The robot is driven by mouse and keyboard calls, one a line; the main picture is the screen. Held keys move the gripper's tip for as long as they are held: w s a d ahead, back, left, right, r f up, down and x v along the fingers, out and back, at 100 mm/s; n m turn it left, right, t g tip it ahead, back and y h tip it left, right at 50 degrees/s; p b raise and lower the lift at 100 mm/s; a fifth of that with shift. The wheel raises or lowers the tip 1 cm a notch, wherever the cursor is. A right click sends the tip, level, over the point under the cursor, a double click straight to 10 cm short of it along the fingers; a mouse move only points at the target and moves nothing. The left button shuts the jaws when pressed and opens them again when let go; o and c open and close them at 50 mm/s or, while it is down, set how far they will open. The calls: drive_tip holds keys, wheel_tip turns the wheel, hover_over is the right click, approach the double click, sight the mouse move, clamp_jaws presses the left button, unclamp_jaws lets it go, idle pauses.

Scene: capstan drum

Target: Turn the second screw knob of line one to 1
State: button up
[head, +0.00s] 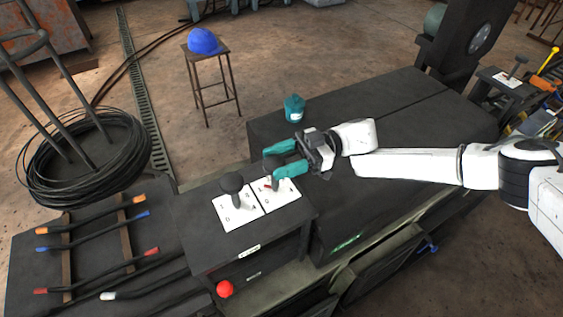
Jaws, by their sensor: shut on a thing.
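A dark box (245,262) has two white marked plates on top. The left plate (232,218) carries a black knob (232,184) on a short stem, standing free. The right plate (285,197) lies beside it and carries the second screw knob (269,164), a dark shape mostly hidden by my gripper. My gripper (271,161) has teal fingers that reach in from the right and sit around this knob, shut on it. Printed marks show on both plates, but the knob's pointing direction is too small and covered to tell.
A teal canister (294,108) stands on the long dark cabinet (400,110) behind my gripper. A red ball-shaped button (225,288) sits on the box's front. Cables with coloured ends (95,232) lie at the left. A stool with a blue helmet (204,41) stands farther back.

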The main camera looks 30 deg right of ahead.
drive_tip(key=shift+w+f+n+g+b, duration=0.1)
drive_tip(key=shift+n+g+b, duration=0.25)
drive_tip(key=shift+n+g, duration=0.4)
drive_tip(key=shift+w+f+n+g+b, duration=0.1)
drive_tip(key=shift+n+g+b, duration=0.3)
drive_tip(key=shift+g, duration=0.65)
drive_tip(key=shift+r, duration=0.1)
drive_tip(key=o, duration=1)
drive_tip(key=shift+d, duration=0.1)
drive_tip(key=shift+w+d+b, duration=0.25)
drive_tip(key=shift+d+b, duration=0.35)
drive_tip(key=shift+d, duration=1.15)
drive_tip(key=shift+w+d+b, duration=0.2)
drive_tip(key=shift+d+b, duration=0.35)
drive_tip(key=shift+d, duration=1.25)
drive_tip(key=shift+w+d+b, duration=0.25)
drive_tip(key=shift+d+b, duration=0.35)
drive_tip(key=shift+d, duration=1.15)
